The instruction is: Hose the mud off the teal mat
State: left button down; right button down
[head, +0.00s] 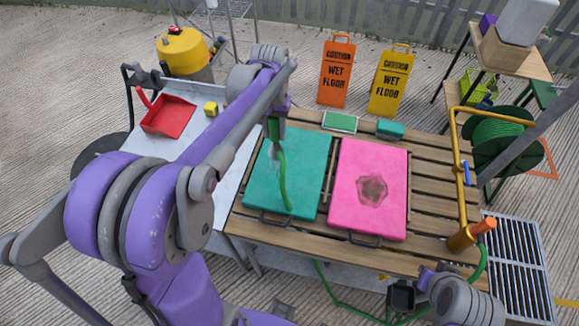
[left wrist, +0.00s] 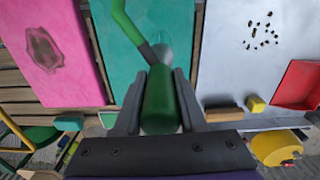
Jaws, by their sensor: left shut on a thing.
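The teal mat (head: 310,165) lies on the slatted wooden table, left of the pink mat. No dark mud shows on its visible part; a pale patch shows near its upper left, and the arm and hose hide some of it. My left gripper (head: 275,122) is above the mat's far left part, shut on the green hose nozzle (left wrist: 159,102). The green hose (head: 284,180) hangs from it across the mat. A pale, translucent shape shows beyond the nozzle in the left wrist view; I cannot tell if it is water. My right gripper (head: 402,296) is at the table's front right; its jaws are unclear.
The pink mat (head: 345,165) carries a brown mud stain. A green-and-white pad (head: 340,122) and a teal block (head: 390,129) lie behind the mats. A yellow pipe (head: 460,180) and hose reel (head: 497,145) stand right. A red dustpan (head: 168,116) lies on the grey table.

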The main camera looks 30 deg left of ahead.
pick_arm(q)
jog(key=shift+r, duration=0.1)
pick_arm(e)
jog(key=shift+r, duration=0.1)
